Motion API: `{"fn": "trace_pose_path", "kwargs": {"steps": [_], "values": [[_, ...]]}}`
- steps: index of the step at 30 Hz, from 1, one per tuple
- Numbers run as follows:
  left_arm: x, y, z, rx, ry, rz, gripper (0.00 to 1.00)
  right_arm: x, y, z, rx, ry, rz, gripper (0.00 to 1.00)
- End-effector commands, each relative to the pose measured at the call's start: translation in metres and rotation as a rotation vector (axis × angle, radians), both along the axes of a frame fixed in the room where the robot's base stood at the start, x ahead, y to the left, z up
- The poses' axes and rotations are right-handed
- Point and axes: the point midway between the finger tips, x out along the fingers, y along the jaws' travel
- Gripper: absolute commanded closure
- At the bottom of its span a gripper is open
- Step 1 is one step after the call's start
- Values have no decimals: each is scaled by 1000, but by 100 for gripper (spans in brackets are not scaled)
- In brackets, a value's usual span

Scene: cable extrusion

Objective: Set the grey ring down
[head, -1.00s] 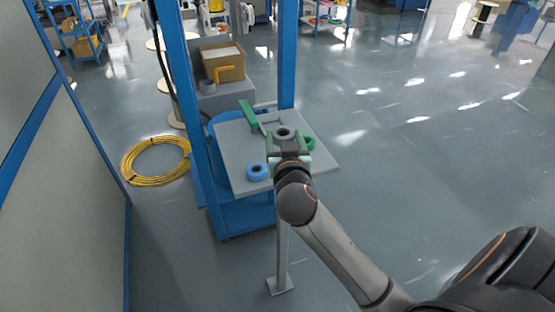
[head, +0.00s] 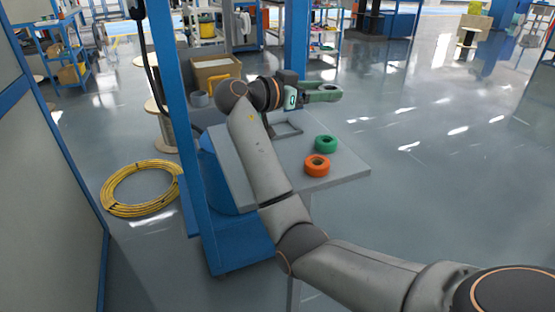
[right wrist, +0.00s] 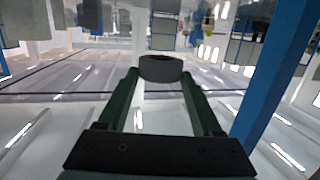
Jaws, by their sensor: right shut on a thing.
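My right gripper (head: 328,92) is shut on the grey ring (head: 330,87) and holds it at its fingertips, beyond the far side of the grey table top (head: 345,172). In the right wrist view the dark grey ring (right wrist: 160,68) sits between the two tips of the right gripper (right wrist: 160,78), with floor and background behind it. The ring looks clear of any surface. My left gripper is not in view.
A green ring (head: 326,143) and an orange ring (head: 317,165) lie on the table's right part. A small grey frame (head: 288,128) lies near its back. Blue posts (head: 178,110) rise beside the table. A yellow cable coil (head: 140,188) lies on the floor.

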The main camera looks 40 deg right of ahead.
Motion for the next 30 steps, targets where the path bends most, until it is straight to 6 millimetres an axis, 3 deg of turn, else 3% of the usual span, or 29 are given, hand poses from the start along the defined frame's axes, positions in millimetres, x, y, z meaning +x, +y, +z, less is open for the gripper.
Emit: {"fn": "trace_pose_path", "kwargs": {"steps": [9,15,25,30], "values": [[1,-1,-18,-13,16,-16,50,28,74,-36,0,4,8,88],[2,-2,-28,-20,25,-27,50,37,102,-72,-1,3,6,88],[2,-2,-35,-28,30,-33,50,44,119,-93,0,1,6,88],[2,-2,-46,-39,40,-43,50,44,120,-121,0,3,5,88]]}}
